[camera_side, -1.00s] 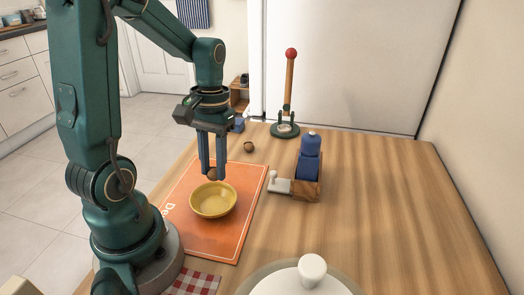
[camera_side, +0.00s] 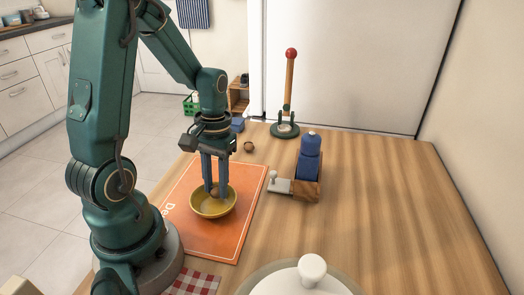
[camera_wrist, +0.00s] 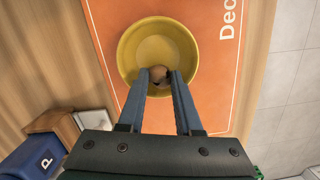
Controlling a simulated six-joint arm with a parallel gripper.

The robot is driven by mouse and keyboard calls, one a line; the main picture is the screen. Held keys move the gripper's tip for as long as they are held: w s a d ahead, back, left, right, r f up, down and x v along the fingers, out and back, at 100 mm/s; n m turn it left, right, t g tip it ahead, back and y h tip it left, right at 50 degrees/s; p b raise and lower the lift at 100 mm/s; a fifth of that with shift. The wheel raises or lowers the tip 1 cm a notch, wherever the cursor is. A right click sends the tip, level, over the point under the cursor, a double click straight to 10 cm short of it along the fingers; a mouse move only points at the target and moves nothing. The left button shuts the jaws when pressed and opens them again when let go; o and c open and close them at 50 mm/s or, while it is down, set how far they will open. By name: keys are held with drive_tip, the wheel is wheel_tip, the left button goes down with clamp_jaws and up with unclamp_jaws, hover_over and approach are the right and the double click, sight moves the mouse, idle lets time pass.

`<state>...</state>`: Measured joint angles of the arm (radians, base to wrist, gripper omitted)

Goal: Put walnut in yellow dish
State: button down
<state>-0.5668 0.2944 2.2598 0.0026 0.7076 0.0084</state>
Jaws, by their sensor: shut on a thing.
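The yellow dish (camera_side: 213,207) sits on the orange mat in the side view. It also shows in the wrist view (camera_wrist: 158,45). My gripper (camera_side: 215,193) points down with its fingertips inside the dish's rim. It is shut on a brown walnut (camera_wrist: 158,74), which shows between the fingertips in the wrist view. In the side view the walnut (camera_side: 214,192) is partly hidden by the fingers. I cannot tell whether the walnut touches the dish's bottom.
Another round brown nut (camera_side: 249,147) lies behind the orange mat (camera_side: 222,246). A red-tipped stand (camera_side: 288,95) is at the back. A white-knobbed lid (camera_side: 311,275) is in front. The right of the table is clear.

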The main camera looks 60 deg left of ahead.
drive_tip(key=shift+f, duration=0.15)
drive_tip(key=c, duration=0.9)
unclamp_jaws()
drive_tip(key=shift+o, duration=0.2)
wheel_tip(320, 180, up, 13)
drive_tip(key=w, duration=0.1)
drive_tip(key=s+d+m+t, duration=0.3)
drive_tip(key=d+m+t, duration=0.3)
drive_tip(key=d, duration=0.5)
drive_tip(key=shift+s+r+t+y, duration=0.15)
drive_tip(key=shift+r+t+y, duration=0.1)
drive_tip(key=shift+t+y, duration=0.15)
